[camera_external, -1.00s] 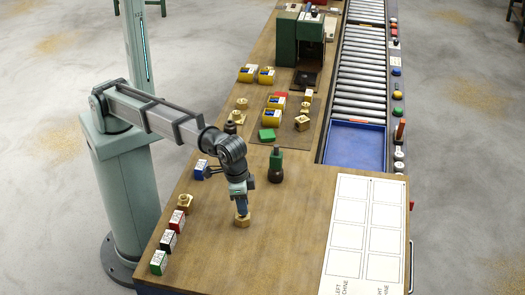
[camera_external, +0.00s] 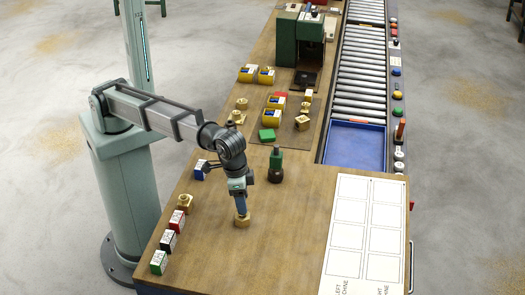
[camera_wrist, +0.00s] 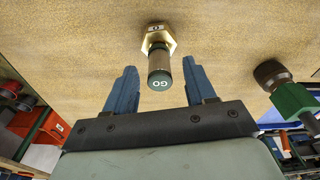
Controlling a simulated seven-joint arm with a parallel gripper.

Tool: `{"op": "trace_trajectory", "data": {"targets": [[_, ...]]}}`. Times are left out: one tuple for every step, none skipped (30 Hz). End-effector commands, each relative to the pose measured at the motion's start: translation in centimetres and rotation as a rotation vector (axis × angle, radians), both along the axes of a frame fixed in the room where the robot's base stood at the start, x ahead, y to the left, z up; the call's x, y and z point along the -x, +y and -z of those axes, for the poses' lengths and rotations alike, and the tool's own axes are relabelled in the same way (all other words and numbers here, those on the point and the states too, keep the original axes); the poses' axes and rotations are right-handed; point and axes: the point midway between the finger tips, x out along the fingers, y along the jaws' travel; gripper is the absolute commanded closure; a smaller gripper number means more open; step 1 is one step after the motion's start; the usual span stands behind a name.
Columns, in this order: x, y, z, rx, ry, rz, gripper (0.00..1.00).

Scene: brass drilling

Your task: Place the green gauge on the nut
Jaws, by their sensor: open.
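A brass hex nut (camera_wrist: 158,40) lies on the wooden bench, and it also shows in the external view (camera_external: 242,222). A round gauge (camera_wrist: 159,70) with a dark green end marked "GO" stands on or in the nut; I cannot tell how deep it sits. My gripper (camera_wrist: 161,88) is open, with one blue finger on each side of the gauge's marked end and visible gaps between. In the external view my gripper (camera_external: 241,210) is right above the nut and hides the gauge.
Labelled blocks, including green (camera_external: 158,262) and red (camera_external: 177,220), line the left edge. A white marked sheet (camera_external: 365,235) lies at right. The bench front is clear.

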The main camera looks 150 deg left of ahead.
Motion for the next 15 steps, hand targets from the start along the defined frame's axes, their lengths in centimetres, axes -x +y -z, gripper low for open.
{"op": "trace_trajectory", "data": {"targets": [[0.0,-0.1,-1.0,-0.001,-0.002,0.000,0.45],[0.0,-0.1,-1.5,-0.001,-0.003,0.000,0.45],[0.0,-0.2,-2.2,-0.001,-0.003,0.000,0.45],[0.1,-0.3,-2.8,-0.001,-0.003,0.000,0.45],[0.1,-0.3,-3.4,-0.001,-0.003,0.000,0.45],[0.1,-0.4,-4.1,-0.001,-0.003,0.000,0.45],[0.2,-0.4,-4.6,-0.001,-0.003,0.000,0.45],[0.2,-0.5,-5.2,-0.001,-0.002,0.000,0.45],[0.3,-0.6,-5.9,0.000,-0.001,0.000,0.45],[0.3,-0.6,-6.4,-0.001,-0.003,0.000,0.45],[0.3,-0.7,-6.8,-0.001,-0.003,0.000,0.45],[0.4,-0.7,-7.4,0.000,-0.001,0.000,0.45],[0.4,-0.8,-7.8,0.000,-0.001,0.000,0.45],[0.5,-0.8,-8.2,0.000,-0.001,0.000,0.45],[0.5,-0.9,-8.6,0.000,-0.001,0.000,0.45]]}}
